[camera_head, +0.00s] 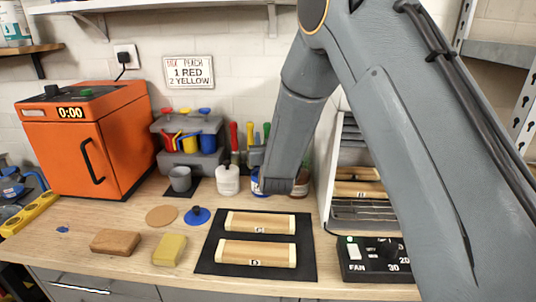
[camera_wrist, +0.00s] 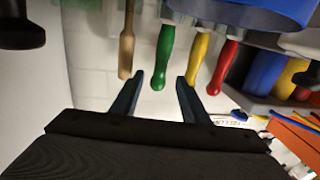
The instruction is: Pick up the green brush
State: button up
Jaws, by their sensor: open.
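The green brush (camera_wrist: 165,57) shows in the wrist view as a green handle among other handles. The wrist picture looks upside down. My gripper (camera_wrist: 160,80) is open, its two dark fingers apart, with the green handle's end showing between and just past the fingertips. I cannot tell how far beyond the fingers it is; nothing is held. In the head view upright handles, green and red ones among them, stand at the back of the bench, left of my arm, and my arm's links hide the gripper there.
A wooden handle (camera_wrist: 126,45), a yellow handle (camera_wrist: 199,55) and a red handle (camera_wrist: 222,65) flank the green one closely. A black mat (camera_head: 211,237) lies in front.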

aim_at(267, 133)
jog(key=shift+w+a+f+p, duration=0.1)
jog(key=shift+w+p, duration=0.45)
jog(key=shift+w, duration=0.8)
jog(key=shift+w+a+f+p, duration=0.1)
jog(key=shift+w+p, duration=0.4)
jog(key=shift+w, duration=0.8)
jog(key=shift+c, duration=0.3)
grip_shut()
